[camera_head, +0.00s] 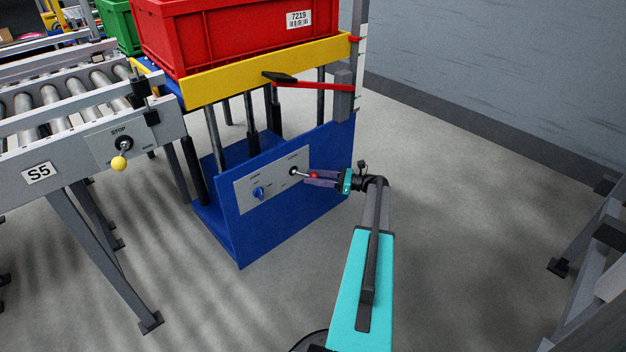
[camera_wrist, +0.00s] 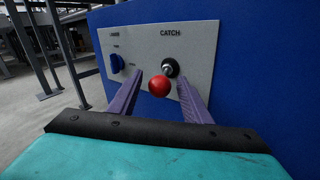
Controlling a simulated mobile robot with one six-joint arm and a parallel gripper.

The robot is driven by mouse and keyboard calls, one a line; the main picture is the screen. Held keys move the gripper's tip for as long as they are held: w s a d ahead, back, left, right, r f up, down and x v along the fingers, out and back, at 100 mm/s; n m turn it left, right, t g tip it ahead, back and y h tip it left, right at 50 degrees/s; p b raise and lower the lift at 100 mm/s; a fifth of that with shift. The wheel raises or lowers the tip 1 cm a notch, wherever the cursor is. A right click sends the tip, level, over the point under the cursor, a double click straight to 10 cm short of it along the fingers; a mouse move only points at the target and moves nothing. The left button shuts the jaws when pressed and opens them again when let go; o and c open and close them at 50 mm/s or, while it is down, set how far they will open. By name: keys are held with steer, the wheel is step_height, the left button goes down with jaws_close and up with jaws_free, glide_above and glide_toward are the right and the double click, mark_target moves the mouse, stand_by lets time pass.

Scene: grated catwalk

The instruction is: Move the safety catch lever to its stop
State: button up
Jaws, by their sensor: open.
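The safety catch lever (camera_wrist: 159,86) has a red ball knob and comes out of a dark round boss under the word CATCH on a grey panel (camera_wrist: 200,45). In the head view the lever (camera_head: 304,174) points right from the panel (camera_head: 272,185) on the blue lift base. My gripper (camera_head: 309,178) is at the knob. In the wrist view my gripper (camera_wrist: 162,92) is open, with one purple finger on each side of the red knob. Whether either finger touches the knob I cannot tell.
A blue knob (camera_wrist: 117,64) sits left of the lever on the same panel. A red crate (camera_head: 225,35) stands on the yellow-edged lift top (camera_head: 270,72). A red-armed lever (camera_head: 310,85) is above. A roller conveyor (camera_head: 60,150) with a yellow knob (camera_head: 119,163) is left.

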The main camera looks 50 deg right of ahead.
steer(key=shift+w, duration=0.15)
steer(key=c, duration=1)
steer(key=shift+a, duration=0.2)
steer(key=shift+d, duration=0.1)
steer(key=shift+s+d+h+p, duration=0.15)
steer(key=shift+s+h+p, duration=0.15)
